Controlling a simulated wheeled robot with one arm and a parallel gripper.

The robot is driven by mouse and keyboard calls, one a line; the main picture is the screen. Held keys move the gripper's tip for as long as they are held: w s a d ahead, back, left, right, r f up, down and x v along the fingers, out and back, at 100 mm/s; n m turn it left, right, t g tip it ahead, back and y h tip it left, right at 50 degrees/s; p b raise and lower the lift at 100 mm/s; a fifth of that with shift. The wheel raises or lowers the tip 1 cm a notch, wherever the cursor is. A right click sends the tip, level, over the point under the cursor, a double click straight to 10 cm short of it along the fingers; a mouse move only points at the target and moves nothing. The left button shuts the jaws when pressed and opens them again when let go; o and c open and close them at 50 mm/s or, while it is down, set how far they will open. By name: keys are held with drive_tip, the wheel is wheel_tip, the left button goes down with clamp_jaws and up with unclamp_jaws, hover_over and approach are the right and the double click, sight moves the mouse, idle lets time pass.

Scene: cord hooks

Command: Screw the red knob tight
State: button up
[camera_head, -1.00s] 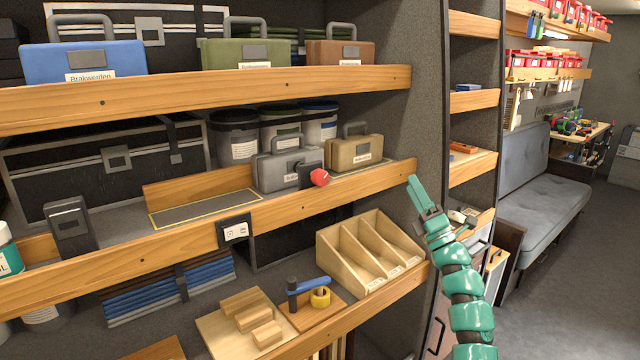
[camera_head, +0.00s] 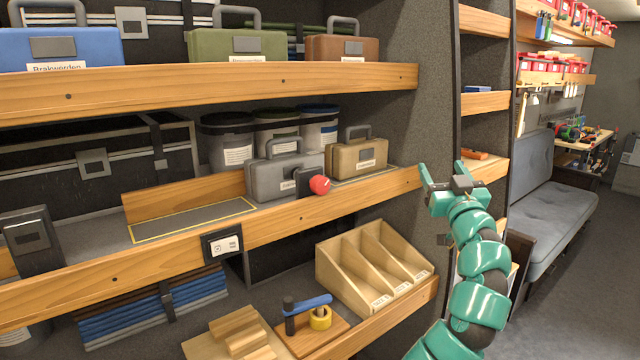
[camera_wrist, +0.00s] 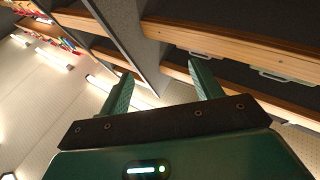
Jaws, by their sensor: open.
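The red knob (camera_head: 320,184) sits on a black bracket (camera_head: 306,181) at the front edge of the middle wooden shelf, in front of a grey case. My gripper (camera_head: 441,168) is open and empty to the right of the knob, near the shelf's right end and apart from it. In the wrist view my gripper's two fingers (camera_wrist: 161,88) stand apart with nothing between them. The knob does not show in the wrist view, so how tight it sits cannot be told.
The grey case (camera_head: 284,176) and a tan case (camera_head: 357,157) stand behind the knob. A wooden sorter (camera_head: 330,272) and a board with a blue-handled clamp (camera_head: 309,303) lie on the lower shelf (camera_head: 386,318). A grey upright panel stands behind my gripper.

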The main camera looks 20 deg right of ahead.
drive_tip(key=w+a+f+n+y, duration=0.1)
drive_tip(key=a+n+y, duration=0.4)
drive_tip(key=a+y, duration=0.25)
drive_tip(key=n+g+y, duration=0.5)
approach(324, 186)
drive_tip(key=p+x, duration=0.4)
drive_tip(key=x, duration=0.7)
drive_tip(key=shift+w+a+r+p, duration=0.1)
drive_tip(key=shift+p, duration=0.2)
drive_tip(key=c, duration=1)
